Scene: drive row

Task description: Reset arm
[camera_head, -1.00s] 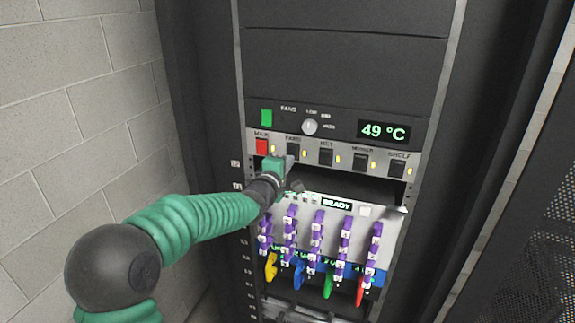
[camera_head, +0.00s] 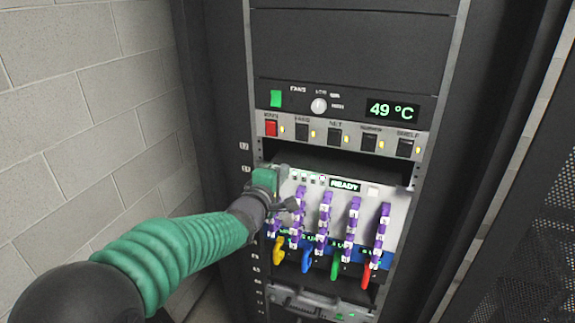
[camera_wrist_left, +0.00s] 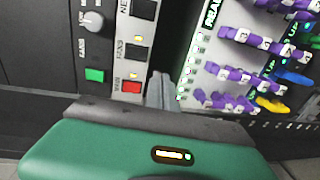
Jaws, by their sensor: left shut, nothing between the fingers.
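My left gripper (camera_head: 286,188) is in front of the upper left of the drive shelf, just below the switch row. In the left wrist view its fingers (camera_wrist_left: 160,88) are together with nothing between them, beside the red switch in the picture. The drive shelf (camera_head: 395,207) has a READY display and several drives with purple handles (camera_head: 323,215). My green left arm comes in from the lower left and hides part of the shelf's left side. My right gripper is not in view.
Above the shelf is a switch strip with a red switch (camera_head: 271,128) and several black ones. Over it sit a fan knob (camera_head: 319,105), a green button (camera_head: 276,98) and a 49 °C display (camera_head: 391,107). Coloured tabs hang below. A block wall (camera_head: 85,100) stands at left.

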